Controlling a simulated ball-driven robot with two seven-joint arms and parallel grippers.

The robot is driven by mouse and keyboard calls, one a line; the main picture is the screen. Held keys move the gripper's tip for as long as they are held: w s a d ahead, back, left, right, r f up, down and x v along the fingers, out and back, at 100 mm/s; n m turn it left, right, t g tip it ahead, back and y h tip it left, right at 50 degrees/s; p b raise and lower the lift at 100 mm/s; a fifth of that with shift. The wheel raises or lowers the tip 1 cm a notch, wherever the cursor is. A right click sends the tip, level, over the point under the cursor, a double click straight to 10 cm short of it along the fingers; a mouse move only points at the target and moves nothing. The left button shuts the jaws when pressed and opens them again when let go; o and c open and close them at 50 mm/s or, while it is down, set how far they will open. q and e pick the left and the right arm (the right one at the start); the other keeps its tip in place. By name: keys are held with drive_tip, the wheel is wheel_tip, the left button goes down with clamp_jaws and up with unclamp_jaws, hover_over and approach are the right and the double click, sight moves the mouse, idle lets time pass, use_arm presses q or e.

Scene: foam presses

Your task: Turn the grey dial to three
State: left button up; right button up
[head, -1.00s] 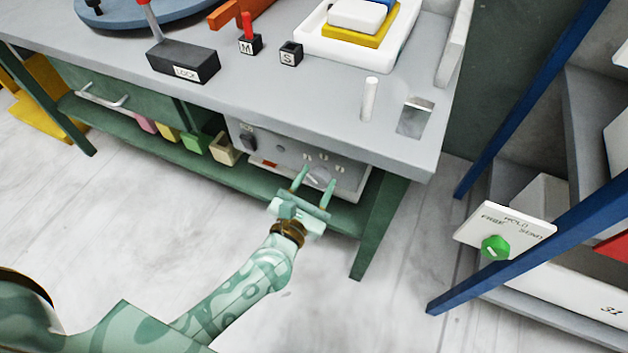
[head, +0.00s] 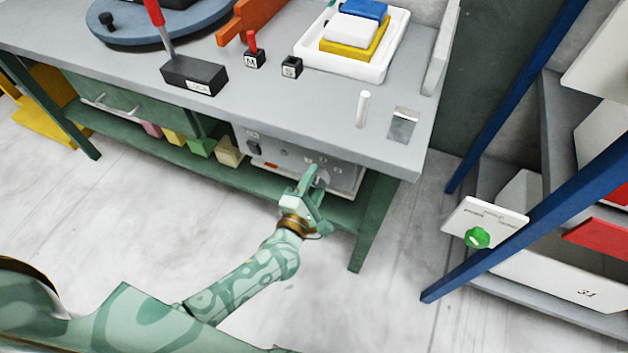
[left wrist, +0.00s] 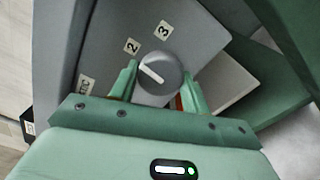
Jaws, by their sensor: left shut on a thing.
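The grey dial (left wrist: 162,76) is round with a white pointer line. It sits on the front of a grey panel under the bench, and in the head view it is mostly hidden by my gripper. My left gripper (head: 316,178) is shut on the dial, one finger on each side in the left wrist view. The white line slants toward the upper left, closest to the label 2 (left wrist: 131,46) and away from the label 3 (left wrist: 164,30). A further label (left wrist: 85,86) at the left is hard to read. My right gripper is not in view.
The bench top (head: 330,125) overhangs the panel. A green bench leg (head: 375,220) stands right of my gripper. A green knob (head: 477,238) on a white plate sits by a blue-framed shelf at the right. The floor in front is clear.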

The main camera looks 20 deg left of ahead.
use_arm(q)
drive_tip(key=shift+r+m+p, duration=0.15)
drive_tip(key=shift+m+p, duration=0.25)
drive_tip(key=shift+m, duration=0.5)
drive_tip(key=m+p, duration=0.1)
drive_tip(key=m, duration=0.2)
drive_tip(key=shift+m, duration=0.3)
drive_tip(key=shift+m+p, duration=0.85)
drive_tip(key=shift+m, duration=1.45)
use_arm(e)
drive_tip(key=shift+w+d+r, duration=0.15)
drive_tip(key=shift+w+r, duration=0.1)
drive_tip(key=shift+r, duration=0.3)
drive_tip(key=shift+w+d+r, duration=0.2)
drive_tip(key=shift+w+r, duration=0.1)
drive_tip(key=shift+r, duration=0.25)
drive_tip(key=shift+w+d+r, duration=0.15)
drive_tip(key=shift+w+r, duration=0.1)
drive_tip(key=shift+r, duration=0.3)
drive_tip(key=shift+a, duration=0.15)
use_arm(q)
drive_tip(key=o, duration=1)
